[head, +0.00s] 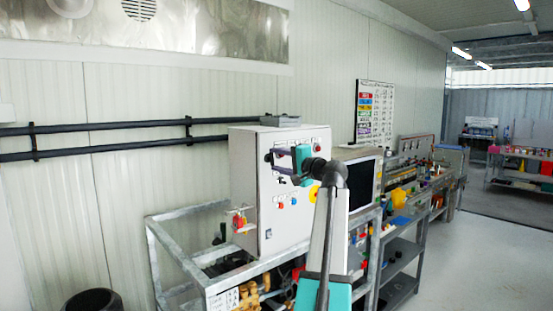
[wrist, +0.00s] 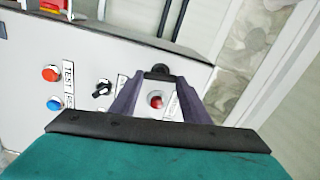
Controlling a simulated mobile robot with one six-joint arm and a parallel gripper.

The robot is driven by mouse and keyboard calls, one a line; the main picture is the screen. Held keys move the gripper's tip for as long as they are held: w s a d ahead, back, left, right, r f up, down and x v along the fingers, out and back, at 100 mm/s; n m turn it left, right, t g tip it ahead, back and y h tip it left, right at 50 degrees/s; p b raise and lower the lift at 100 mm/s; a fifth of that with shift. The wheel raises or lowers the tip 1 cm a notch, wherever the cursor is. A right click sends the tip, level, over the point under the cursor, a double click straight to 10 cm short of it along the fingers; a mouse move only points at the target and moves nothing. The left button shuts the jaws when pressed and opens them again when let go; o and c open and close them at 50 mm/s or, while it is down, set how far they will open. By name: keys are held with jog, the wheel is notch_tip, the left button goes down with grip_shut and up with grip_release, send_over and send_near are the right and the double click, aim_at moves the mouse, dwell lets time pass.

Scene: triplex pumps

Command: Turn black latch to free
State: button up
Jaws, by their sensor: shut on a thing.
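A grey control cabinet (head: 262,222) carries buttons and switches on its front. In the wrist view, the two purple fingers of my gripper (wrist: 157,82) converge on a small black round part (wrist: 158,71), which appears to be the black latch. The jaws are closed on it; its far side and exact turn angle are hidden. In the head view, my gripper (head: 270,157) is at the upper front of the cabinet, pointing left. A red round button or lamp (wrist: 157,101) shows between the fingers in the wrist view.
A black selector switch (wrist: 102,88) sits left of the fingers, with a red button (wrist: 50,73) and a blue button (wrist: 54,103) farther left. Red and yellow parts (head: 240,222) hang on the cabinet's left side. A metal frame (head: 180,268) surrounds the cabinet's base.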

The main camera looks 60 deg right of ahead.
jog(key=shift+m, duration=0.9)
jog(key=o, duration=0.7)
jog(key=shift+o, duration=0.3)
jog(key=b+v, duration=0.3)
jog(key=v, duration=1)
jog(key=shift+s+a, duration=0.2)
jog(key=shift+s, duration=0.15)
